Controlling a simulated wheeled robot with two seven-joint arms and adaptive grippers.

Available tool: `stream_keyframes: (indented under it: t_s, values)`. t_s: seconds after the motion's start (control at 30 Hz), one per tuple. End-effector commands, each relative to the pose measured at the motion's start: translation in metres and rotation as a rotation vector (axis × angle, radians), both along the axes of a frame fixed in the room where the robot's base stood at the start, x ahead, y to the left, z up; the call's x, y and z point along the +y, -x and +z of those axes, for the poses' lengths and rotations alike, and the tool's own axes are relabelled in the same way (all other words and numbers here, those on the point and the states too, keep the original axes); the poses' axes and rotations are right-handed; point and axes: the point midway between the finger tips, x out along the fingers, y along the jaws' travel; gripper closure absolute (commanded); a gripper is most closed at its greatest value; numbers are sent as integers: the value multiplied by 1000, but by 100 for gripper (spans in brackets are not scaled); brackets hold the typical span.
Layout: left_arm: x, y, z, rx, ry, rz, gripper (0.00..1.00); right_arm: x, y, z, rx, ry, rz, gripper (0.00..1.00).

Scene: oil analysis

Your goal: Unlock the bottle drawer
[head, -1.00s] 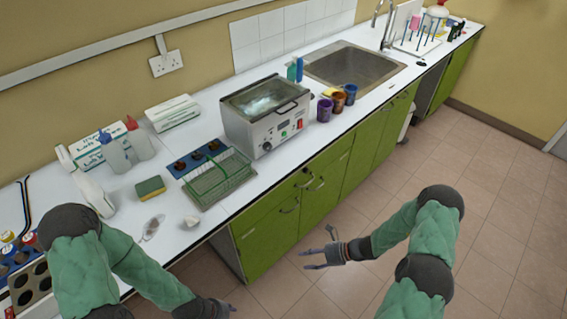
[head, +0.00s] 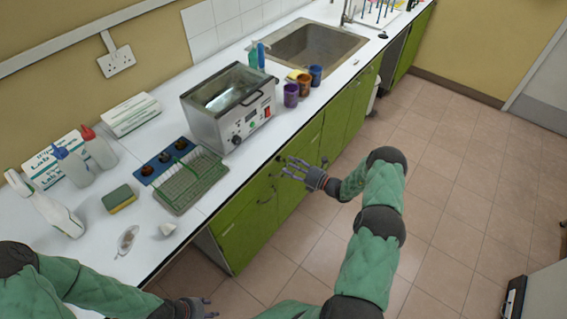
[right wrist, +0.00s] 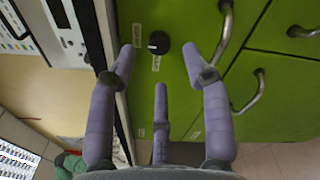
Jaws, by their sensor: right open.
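The green drawer front (head: 240,214) is closed below the white counter. In the right wrist view, its green face (right wrist: 180,90) carries a round black knob (right wrist: 159,42) with a short pale mark. Two small labels beside the knob are too small to read. My right gripper (head: 292,167) is open and empty in front of the cabinet. In the right wrist view, its purple fingers (right wrist: 165,75) point at the face, with the knob between the two outer fingertips and apparently untouched. My left gripper (head: 210,307) is low at the bottom edge; its fingers are only partly seen.
Metal handles (right wrist: 250,92) stick out close to my right fingers. The counter above holds a water bath (head: 230,110), a green wire rack (head: 188,182), a sponge (head: 120,198), bottles (head: 98,148) and coloured jars (head: 291,95).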

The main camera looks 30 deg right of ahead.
Motion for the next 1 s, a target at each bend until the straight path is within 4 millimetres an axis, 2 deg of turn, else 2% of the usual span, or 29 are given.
stream_keyframes:
  t_s: [0.1,0.3,0.67,0.83,1.0]
  values:
    - [0,0,-4,0,0,0,60,9,-17,-1,-2,1,2,51]
    - [0,0,-6,0,0,0,60,16,-33,0,-1,2,0,51]
    - [0,0,-6,0,0,0,60,18,-36,1,-1,2,0,51]
    - [0,0,-6,0,0,0,60,18,-36,0,-1,2,0,99]
    - [0,0,-6,-1,0,0,60,18,-36,0,0,2,1,100]
